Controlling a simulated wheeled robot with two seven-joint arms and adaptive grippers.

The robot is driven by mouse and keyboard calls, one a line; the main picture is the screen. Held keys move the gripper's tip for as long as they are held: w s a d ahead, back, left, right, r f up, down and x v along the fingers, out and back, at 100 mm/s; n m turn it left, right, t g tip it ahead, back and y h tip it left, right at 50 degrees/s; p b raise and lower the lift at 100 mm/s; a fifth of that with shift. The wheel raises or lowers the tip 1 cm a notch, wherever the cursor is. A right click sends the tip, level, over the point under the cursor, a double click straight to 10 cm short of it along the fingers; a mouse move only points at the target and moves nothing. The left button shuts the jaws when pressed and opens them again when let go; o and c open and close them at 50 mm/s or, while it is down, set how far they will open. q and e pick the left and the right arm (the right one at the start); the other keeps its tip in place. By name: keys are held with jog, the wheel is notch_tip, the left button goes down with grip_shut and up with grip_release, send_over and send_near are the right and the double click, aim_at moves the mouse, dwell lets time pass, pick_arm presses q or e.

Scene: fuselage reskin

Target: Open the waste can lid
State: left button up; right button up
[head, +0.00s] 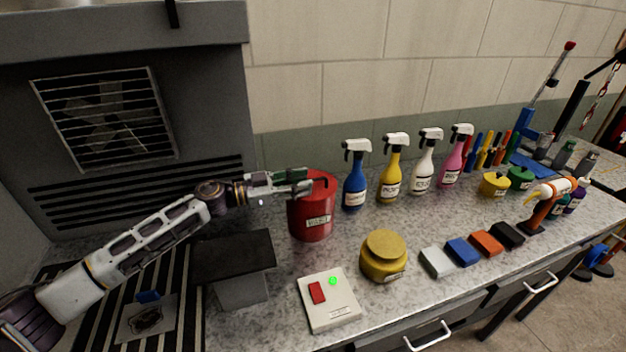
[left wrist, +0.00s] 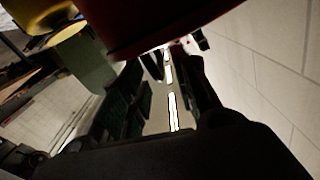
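The red waste can (head: 311,218) stands on the counter, upright, with a pale label on its front. Its red top (head: 326,183) is partly hidden behind my left gripper (head: 306,182), so I cannot tell clearly how the lid sits. My left gripper is at the upper left of the can, close to the rim; contact cannot be made out. In the left wrist view the dark fingers (left wrist: 165,95) stand apart with an empty gap between them. The can's dark red body (left wrist: 165,22) fills the top of that view. My right gripper is not in view.
A row of spray bottles (head: 392,170) stands right of the can. A yellow jar (head: 384,256) and a white box with a red switch and green light (head: 329,299) are in front. A dark-topped stand (head: 235,258) is at the left, below my left arm.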

pick_arm(q)
jog(key=shift+w+d+r, duration=0.1)
jog(key=shift+w+d, duration=0.05)
jog(key=shift+d, duration=0.35)
jog(key=shift+w+d, duration=0.25)
jog(key=shift+d, duration=0.45)
jog(key=shift+w+d, duration=0.15)
jog(key=shift+d, duration=0.4)
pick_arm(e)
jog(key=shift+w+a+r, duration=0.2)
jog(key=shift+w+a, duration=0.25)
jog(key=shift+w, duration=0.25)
pick_arm(q)
grip_shut()
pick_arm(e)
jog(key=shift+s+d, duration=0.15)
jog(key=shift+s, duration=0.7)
